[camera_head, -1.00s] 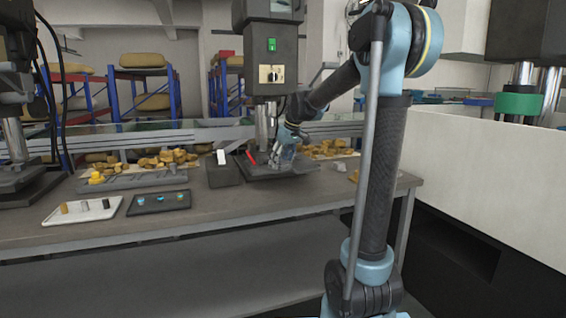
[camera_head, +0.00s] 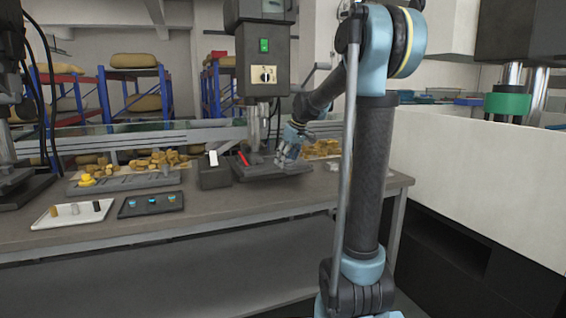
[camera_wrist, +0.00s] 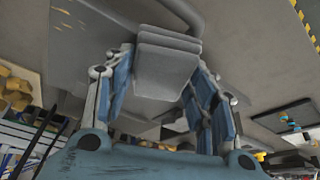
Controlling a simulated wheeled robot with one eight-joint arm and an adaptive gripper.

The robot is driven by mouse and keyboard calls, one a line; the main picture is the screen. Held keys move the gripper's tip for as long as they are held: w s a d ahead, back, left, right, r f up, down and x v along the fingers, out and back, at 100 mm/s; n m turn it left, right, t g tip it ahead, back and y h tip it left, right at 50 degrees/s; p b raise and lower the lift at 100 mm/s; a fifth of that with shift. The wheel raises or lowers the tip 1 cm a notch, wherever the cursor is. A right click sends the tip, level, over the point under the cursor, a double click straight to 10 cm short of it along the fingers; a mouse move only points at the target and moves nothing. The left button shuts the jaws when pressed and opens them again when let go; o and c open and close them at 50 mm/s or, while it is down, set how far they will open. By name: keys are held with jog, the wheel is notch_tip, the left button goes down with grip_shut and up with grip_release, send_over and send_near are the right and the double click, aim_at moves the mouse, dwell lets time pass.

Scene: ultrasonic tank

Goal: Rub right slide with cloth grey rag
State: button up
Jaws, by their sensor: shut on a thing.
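My gripper (camera_head: 288,153) is low over the dark base plate (camera_head: 262,173) of the middle press machine, at its right side. In the wrist view my gripper (camera_wrist: 165,85) has its blue-padded fingers on both sides of a grey folded cloth, the grey rag (camera_wrist: 167,68). The rag lies in front of a broad grey surface (camera_wrist: 80,40); I cannot tell whether they touch. In the head view the rag is too small to make out. The press has a shiny column (camera_head: 258,125). I cannot tell for certain which part is the right slide.
A grey box with a white piece (camera_head: 214,170) and a red bar (camera_head: 242,159) are left of my gripper. A white tray (camera_head: 60,223) and a dark tray with blue pieces (camera_head: 135,212) stand at the bench's left. The bench front (camera_head: 270,202) is clear. A white wall (camera_head: 480,185) bounds the right.

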aim_at(299, 166)
jog(key=shift+w+d+f, duration=0.1)
jog(key=shift+w+d, duration=0.15)
jog(key=shift+d, duration=0.6)
jog(key=shift+w+d, duration=0.25)
jog(key=shift+d, duration=0.65)
jog(key=shift+w+d+f, duration=0.1)
jog(key=shift+w+d, duration=0.15)
jog(key=shift+d, duration=0.6)
jog(key=shift+c, duration=0.3)
jog(key=w+d, duration=0.2)
jog(key=d, duration=0.4)
jog(key=shift+w+d+r, duration=0.15)
jog(key=shift+d, duration=0.2)
jog(key=shift+r, duration=3)
jog(key=shift+r, duration=0.1)
notch_tip(299, 166, up, 3)
jog(key=shift+f, duration=0.1)
jog(key=shift+d, duration=0.1)
